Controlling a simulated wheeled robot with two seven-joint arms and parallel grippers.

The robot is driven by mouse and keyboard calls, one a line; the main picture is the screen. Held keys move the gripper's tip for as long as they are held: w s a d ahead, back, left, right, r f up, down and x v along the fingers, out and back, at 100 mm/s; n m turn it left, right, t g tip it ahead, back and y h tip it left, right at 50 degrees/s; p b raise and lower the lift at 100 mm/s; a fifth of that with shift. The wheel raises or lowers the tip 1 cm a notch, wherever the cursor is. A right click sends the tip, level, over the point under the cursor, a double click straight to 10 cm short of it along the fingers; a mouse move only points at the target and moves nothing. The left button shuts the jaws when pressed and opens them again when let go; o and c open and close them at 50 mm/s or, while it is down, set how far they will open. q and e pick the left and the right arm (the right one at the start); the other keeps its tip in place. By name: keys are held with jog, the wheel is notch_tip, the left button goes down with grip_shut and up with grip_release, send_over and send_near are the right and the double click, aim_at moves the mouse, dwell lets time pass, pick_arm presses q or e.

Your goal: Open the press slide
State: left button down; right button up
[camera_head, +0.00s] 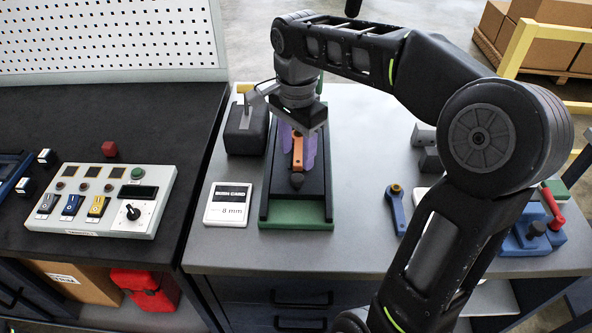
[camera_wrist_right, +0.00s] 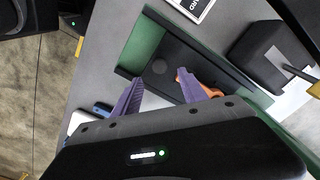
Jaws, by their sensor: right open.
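The press slide (camera_head: 316,183) is a dark plate with raised side rails on a green base (camera_head: 292,215), right of the black worktop. It also shows in the wrist view (camera_wrist_right: 205,65). An orange handle (camera_head: 298,153) with a dark round knob (camera_head: 296,180) near it lies along its middle. My right gripper (camera_head: 297,148) is over the slide with its purple fingers apart. In the wrist view the orange handle (camera_wrist_right: 184,76) is partly hidden by the right-hand finger; I cannot tell whether they touch. My left gripper is not in view.
A blue tool (camera_head: 395,208) and a blue fixture with a red lever (camera_head: 535,232) lie right. A control panel (camera_head: 102,199) is far left.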

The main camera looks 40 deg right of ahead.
aim_at(297, 177)
notch_tip(297, 177, down, 7)
jog(key=shift+f+p, duration=0.1)
jog(key=shift+p, duration=0.2)
grip_shut()
dwell(0.6)
dwell(0.9)
